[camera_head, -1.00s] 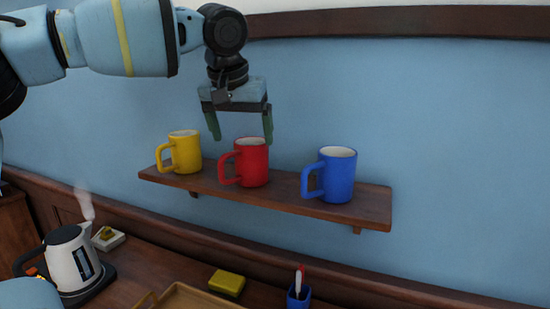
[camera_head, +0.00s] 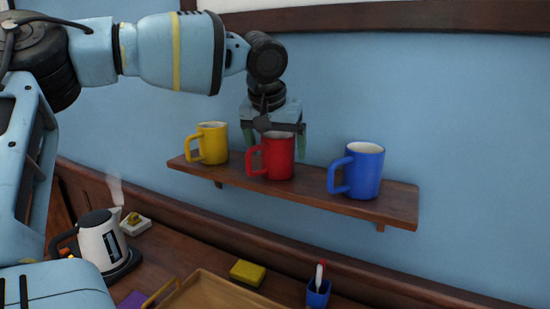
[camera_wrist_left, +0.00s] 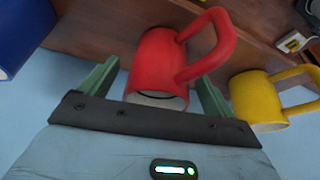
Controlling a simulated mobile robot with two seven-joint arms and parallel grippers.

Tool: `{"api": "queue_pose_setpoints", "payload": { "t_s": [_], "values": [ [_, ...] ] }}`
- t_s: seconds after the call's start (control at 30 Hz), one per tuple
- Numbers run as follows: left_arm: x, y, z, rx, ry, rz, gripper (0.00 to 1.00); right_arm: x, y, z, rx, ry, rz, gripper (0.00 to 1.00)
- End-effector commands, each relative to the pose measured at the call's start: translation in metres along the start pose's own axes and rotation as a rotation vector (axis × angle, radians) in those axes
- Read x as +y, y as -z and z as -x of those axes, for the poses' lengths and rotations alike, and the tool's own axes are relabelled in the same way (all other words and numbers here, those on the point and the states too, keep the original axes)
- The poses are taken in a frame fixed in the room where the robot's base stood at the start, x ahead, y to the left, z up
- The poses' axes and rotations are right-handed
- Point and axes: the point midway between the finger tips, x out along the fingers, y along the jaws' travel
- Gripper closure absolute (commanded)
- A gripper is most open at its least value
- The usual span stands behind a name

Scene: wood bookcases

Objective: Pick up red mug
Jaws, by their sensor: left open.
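The red mug (camera_head: 277,158) stands upright on a wooden wall shelf (camera_head: 303,194), between the yellow mug (camera_head: 213,141) and the blue mug (camera_head: 364,171). Its handle points left in the head view. My left gripper (camera_head: 275,146) points down from above with its jaws open, one green finger on each side of the red mug's upper part. In the left wrist view the red mug (camera_wrist_left: 158,62) lies between the two fingers (camera_wrist_left: 155,88), with its handle to the right. I cannot tell whether the fingers touch it. My right gripper is not in view.
The yellow and blue mugs stand close on either side along the shelf. Below, a counter holds a steaming kettle (camera_head: 101,240), a wooden tray (camera_head: 212,288), a yellow sponge-like block (camera_head: 247,273) and a blue cup (camera_head: 318,293) with pens. A blue wall is behind.

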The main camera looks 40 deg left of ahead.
Motion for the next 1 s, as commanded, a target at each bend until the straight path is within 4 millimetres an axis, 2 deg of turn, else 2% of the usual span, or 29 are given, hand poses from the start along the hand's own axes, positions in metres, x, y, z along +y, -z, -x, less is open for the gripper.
{"api": "queue_pose_setpoints", "payload": {
  "t_s": [0.17, 0.43, 0.87, 1.0],
  "values": [
    [-0.001, 0.000, -0.018, 0.000, 0.001, -0.001, 0.11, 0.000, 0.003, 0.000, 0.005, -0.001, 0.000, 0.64],
    [-0.001, 0.000, -0.020, 0.002, 0.000, 0.000, 0.11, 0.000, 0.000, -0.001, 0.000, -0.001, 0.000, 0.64],
    [-0.001, 0.000, -0.020, 0.002, 0.000, 0.000, 0.67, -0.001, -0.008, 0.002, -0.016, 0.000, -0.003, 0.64],
    [0.000, 0.001, -0.019, 0.003, 0.000, 0.000, 0.67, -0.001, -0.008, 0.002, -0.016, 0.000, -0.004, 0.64]
  ]
}}
